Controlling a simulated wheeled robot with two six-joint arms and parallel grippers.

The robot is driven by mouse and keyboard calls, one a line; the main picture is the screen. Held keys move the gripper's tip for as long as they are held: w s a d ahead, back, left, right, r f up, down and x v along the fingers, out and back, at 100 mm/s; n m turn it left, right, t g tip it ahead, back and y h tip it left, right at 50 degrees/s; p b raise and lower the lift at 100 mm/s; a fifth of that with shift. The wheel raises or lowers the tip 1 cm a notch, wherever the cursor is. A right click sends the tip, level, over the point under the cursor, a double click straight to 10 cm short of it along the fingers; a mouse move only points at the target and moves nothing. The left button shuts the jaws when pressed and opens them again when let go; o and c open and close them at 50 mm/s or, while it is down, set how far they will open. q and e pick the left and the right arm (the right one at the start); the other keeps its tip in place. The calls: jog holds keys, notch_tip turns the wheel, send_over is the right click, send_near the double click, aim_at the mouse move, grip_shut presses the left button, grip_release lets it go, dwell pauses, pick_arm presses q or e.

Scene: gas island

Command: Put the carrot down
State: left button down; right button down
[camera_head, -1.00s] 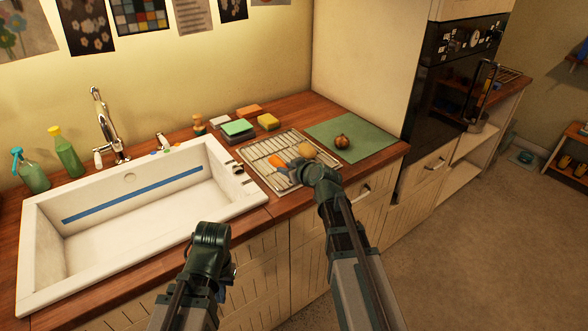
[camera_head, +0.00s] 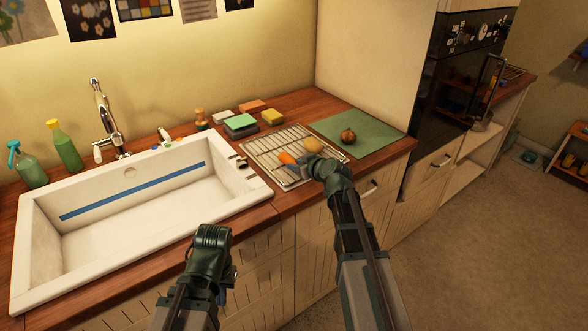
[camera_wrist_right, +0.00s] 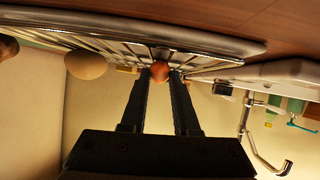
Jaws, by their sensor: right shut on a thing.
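The orange carrot (camera_head: 287,158) is at the drying rack (camera_head: 262,143), at the tip of my right gripper (camera_head: 306,163). In the right wrist view the carrot's round end (camera_wrist_right: 160,71) shows between the fingertips of my right gripper (camera_wrist_right: 160,82), which is shut on it. The carrot is at or just above the rack's wires; I cannot tell whether it touches them. My left gripper (camera_head: 211,236) hangs in front of the counter, away from the carrot; its fingers are not clearly seen.
A potato (camera_head: 313,145) lies on the rack beside the carrot. An onion (camera_head: 348,136) sits on a green mat (camera_head: 375,130) to the right. Several sponges (camera_head: 241,122) lie behind the rack. The white sink (camera_head: 140,215) is to the left, with a faucet (camera_head: 106,118).

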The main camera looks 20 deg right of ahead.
jog(key=shift+d+r, duration=0.1)
jog(key=shift+f, duration=0.2)
jog(key=c, duration=0.7)
grip_release()
jog(key=shift+o, duration=0.2)
jog(key=shift+r, duration=0.2)
jog(key=shift+s+r, duration=0.2)
jog(key=shift+s, duration=0.1)
jog(key=p+v, duration=0.5)
jog(key=v, duration=0.6)
jog(key=shift+s+d+p, duration=0.15)
jog(key=shift+p, duration=0.15)
